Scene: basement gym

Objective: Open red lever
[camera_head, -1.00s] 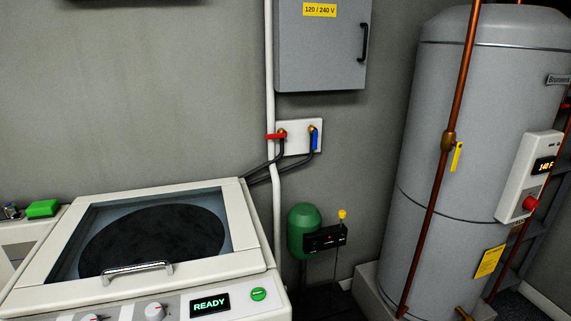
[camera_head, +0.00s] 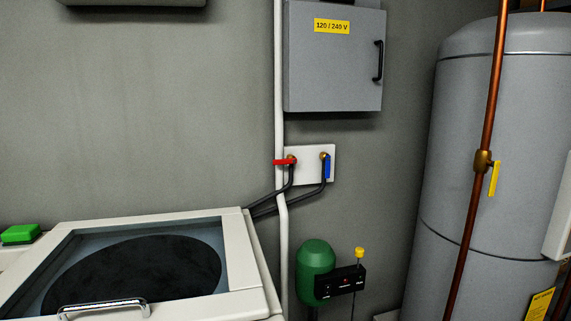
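The red lever (camera_head: 284,162) is on a brass valve at the left of a white wall plate (camera_head: 318,178). It lies roughly horizontal and points left, its end reaching across the white vertical pipe. A blue lever (camera_head: 327,167) hangs straight down on the second valve at the right of the plate. Black hoses run from both valves down to the left, behind the washer. Neither of my grippers is in the head view.
A white top-loading washer (camera_head: 245,265) with a glass lid stands below left of the valves. A grey electrical box (camera_head: 333,75) hangs above them. A green tank (camera_head: 314,265) stands below, and a grey water heater (camera_head: 460,140) with a copper pipe (camera_head: 487,110) stands at right.

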